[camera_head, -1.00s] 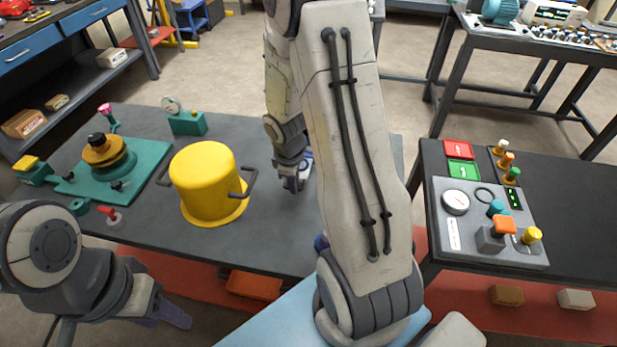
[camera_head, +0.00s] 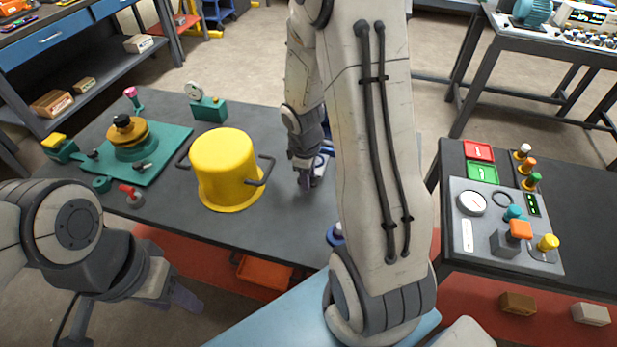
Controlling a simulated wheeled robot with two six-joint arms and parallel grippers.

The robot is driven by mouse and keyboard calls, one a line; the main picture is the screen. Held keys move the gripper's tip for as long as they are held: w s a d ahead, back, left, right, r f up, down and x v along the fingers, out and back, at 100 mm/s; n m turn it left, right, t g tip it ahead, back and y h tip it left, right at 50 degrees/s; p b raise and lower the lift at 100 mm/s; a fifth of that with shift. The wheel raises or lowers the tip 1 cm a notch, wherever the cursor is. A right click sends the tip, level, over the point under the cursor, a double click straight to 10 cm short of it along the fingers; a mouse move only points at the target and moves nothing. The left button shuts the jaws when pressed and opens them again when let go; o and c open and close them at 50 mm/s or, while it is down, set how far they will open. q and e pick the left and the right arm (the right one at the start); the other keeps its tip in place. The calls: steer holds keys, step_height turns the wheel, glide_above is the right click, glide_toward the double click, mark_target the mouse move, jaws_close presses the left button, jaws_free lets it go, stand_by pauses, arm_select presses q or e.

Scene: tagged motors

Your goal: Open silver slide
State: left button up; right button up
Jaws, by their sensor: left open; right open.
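I cannot pick out a silver slide for certain. A small blue and pale thing (camera_head: 322,163) on the grey table lies just behind my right gripper and is partly hidden by it. My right gripper (camera_head: 304,184) points down at the table, right of the yellow pot, with nothing seen between its fingers; its fingers look small, and I cannot tell if they touch anything. My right arm hides the table's right part. A blue round thing (camera_head: 335,236) shows partly beside that arm. My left gripper (camera_head: 187,298) is open and empty, low in front of the table's front edge.
The yellow pot (camera_head: 225,168) with dark handles stands mid-table. A green plate (camera_head: 160,165) with a dark and yellow knob lies left of it, near a red-topped piece (camera_head: 131,195). A grey control panel (camera_head: 478,235) sits on the right-hand table.

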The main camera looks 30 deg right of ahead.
step_height(320, 180, up, 9)
steer(key=s+a+p, duration=0.1)
steer(key=shift+r+p, duration=0.15)
steer(key=shift+p, duration=0.15)
steer(key=shift+a, duration=0.1)
steer(key=s+a+r+y, duration=0.1)
steer(key=s+a+r, duration=0.1)
steer(key=a, duration=0.5)
steer(key=s+a+r, duration=0.2)
steer(key=s+a, duration=0.1)
steer(key=a, duration=0.5)
steer(key=s+a+r+g+y, duration=0.1)
steer(key=s+a+r, duration=0.2)
steer(key=s+a, duration=0.6)
steer(key=s, duration=0.3)
steer(key=shift+s+m+y, duration=0.3)
